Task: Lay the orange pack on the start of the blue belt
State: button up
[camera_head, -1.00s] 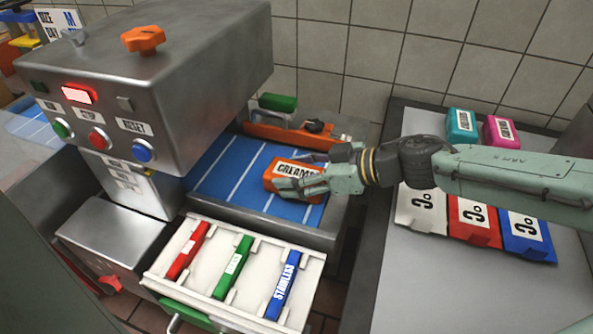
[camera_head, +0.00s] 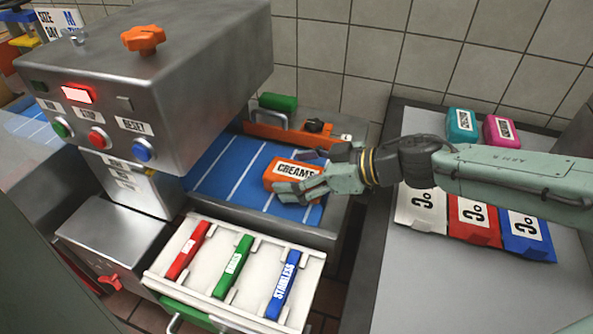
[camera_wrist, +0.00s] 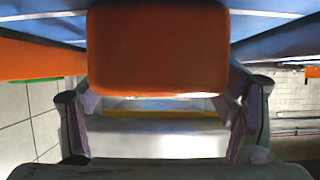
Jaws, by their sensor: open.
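The orange pack (camera_head: 291,171), labelled "CREAMS", lies on the right-hand end of the blue belt (camera_head: 232,178), which has white cross lines. My gripper (camera_head: 300,173) is open, with its fingers on either side of the pack's right end. In the wrist view the orange pack (camera_wrist: 158,50) fills the upper middle, between and just beyond the fingers (camera_wrist: 162,108). I cannot tell whether a finger still touches it. The belt (camera_wrist: 262,22) shows behind the pack there. Part of the pack is hidden by my gripper.
A grey machine (camera_head: 200,75) with buttons and an orange knob stands over the belt's left part. A white tray (camera_head: 214,262) with red, green and blue bars is in front. A grey table (camera_head: 400,285) at right holds several coloured packs under and behind my arm.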

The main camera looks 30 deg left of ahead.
jog(key=v, duration=1.2)
jog(key=shift+f, duration=0.1)
